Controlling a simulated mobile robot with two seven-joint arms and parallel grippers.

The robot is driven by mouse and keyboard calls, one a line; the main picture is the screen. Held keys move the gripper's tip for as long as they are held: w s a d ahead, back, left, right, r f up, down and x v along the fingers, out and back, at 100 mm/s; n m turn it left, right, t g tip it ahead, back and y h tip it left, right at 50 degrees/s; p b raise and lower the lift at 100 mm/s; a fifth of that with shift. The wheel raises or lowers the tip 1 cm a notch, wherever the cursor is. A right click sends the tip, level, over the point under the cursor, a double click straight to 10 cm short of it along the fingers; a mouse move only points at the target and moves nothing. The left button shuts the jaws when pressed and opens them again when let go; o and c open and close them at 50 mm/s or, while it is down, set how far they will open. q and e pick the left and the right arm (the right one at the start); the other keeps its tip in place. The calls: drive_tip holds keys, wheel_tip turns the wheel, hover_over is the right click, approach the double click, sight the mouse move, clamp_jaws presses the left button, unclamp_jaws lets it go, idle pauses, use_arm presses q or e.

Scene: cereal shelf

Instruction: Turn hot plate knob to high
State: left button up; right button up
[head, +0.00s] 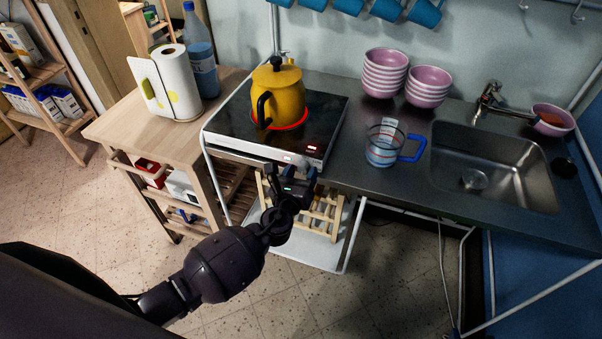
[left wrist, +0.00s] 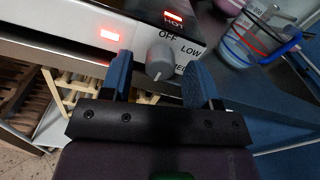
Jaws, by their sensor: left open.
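The black hot plate (head: 325,112) stands on the counter, with a yellow kettle (head: 285,95) on its glowing red ring. Its front panel faces my left gripper (head: 297,172). In the left wrist view the grey knob (left wrist: 160,60) sits on the panel (left wrist: 130,22) beside the printed words OFF and LOW, with a third label partly hidden below. My left gripper (left wrist: 160,82) is open, its blue fingers on either side of the knob. Contact cannot be told. The knob's white mark points toward the bottom of the picture. The right gripper is in neither view.
A measuring cup (head: 382,155) with a blue handle stands right of the hot plate, close to the panel. The sink (head: 495,165) and stacked pink bowls (head: 385,72) are farther right. A wooden cart (head: 130,125) with a paper towel roll stands at left.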

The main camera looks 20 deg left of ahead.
use_arm(q)
drive_tip(key=s, duration=1)
drive_tip(key=shift+s+a+b, duration=0.15)
drive_tip(key=shift+s+b, duration=0.2)
drive_tip(key=shift+s, duration=0.05)
drive_tip(key=s+a+f+n+g, duration=0.2)
drive_tip(key=s+n, duration=0.3)
drive_tip(key=n, duration=0.6)
drive_tip(key=s+a+f+n+g, duration=0.2)
drive_tip(key=s+a+f+n, duration=0.2)
drive_tip(key=n, duration=0.7)
drive_tip(key=s+a+f+n+g, duration=0.2)
drive_tip(key=s+n, duration=0.4)
drive_tip(key=n, duration=0.5)
drive_tip(key=shift+a+f+y, duration=0.4)
drive_tip(key=shift+a+f, duration=0.05)
drive_tip(key=shift+a, duration=0.75)
